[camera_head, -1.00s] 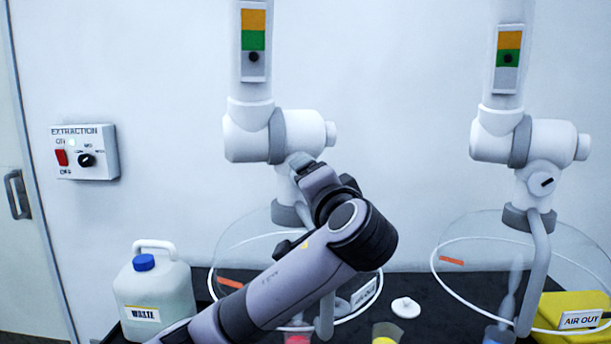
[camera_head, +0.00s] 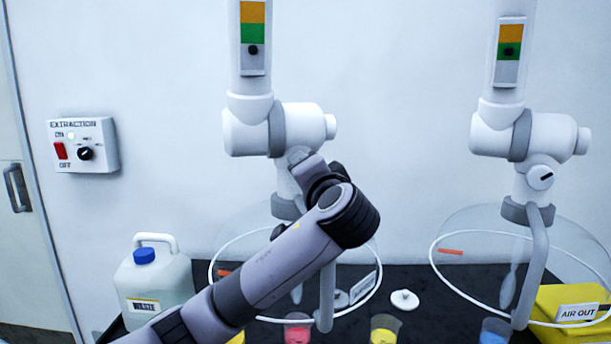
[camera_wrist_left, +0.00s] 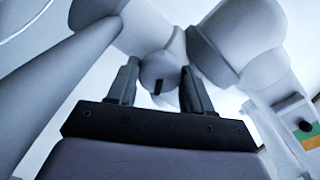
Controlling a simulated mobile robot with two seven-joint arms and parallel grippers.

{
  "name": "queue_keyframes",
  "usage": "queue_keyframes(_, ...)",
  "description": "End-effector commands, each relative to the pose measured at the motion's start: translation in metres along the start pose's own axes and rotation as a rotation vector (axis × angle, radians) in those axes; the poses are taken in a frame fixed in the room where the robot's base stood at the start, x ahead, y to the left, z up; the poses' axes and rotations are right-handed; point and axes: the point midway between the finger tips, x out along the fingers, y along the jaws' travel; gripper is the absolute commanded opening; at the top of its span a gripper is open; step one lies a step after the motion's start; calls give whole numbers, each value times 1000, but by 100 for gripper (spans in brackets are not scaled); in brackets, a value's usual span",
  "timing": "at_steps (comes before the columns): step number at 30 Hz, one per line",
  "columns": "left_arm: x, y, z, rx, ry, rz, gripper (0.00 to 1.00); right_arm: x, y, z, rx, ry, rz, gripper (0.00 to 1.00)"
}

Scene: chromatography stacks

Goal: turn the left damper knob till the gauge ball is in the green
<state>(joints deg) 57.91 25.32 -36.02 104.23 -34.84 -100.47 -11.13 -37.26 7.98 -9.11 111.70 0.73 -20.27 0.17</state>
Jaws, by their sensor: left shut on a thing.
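The left damper knob (camera_wrist_left: 158,70) is a round pale knob with a dark mark. It sits between the fingers of my left gripper (camera_wrist_left: 159,88), which is shut on it. In the head view my left arm hides the knob and the fingertips. The left gauge (camera_head: 253,64) has orange on top, green in the middle and white below. Its black ball (camera_head: 253,49) is at the lower edge of the green, mostly just below it. The gauge also shows at the right of the left wrist view (camera_wrist_left: 307,143). My right gripper is not in view.
The right duct's gauge (camera_head: 509,72) has its ball in the green, with its own knob (camera_head: 540,177) below. A clear hood (camera_head: 222,250) hangs under the left duct. A waste jug (camera_head: 155,285) and several cups stand on the dark bench. An extraction box (camera_head: 84,145) is on the wall.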

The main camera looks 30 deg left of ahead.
Motion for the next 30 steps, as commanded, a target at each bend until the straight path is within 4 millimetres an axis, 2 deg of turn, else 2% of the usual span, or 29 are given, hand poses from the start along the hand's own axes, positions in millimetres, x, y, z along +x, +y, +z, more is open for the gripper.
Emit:
queue_keyframes(6, 0, 6, 2, -217, 3, 4, 20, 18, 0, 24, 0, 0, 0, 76)
queue_keyframes(12, 0, 2, 1, -362, 1, 3, 20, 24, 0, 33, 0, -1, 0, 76)
queue_keyframes(23, 0, 0, 0, -380, 2, 1, 20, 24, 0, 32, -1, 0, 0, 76)
queue_keyframes(24, 0, 0, 0, -380, 2, 1, 64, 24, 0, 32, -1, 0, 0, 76)
queue_keyframes(25, 0, 0, 0, -380, 2, 1, 73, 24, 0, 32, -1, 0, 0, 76)
queue_keyframes(26, 0, 0, 0, -380, 2, 1, 76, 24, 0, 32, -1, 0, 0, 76)
queue_keyframes(30, 0, 0, 0, -380, 1, 1, 76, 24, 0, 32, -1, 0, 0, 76)
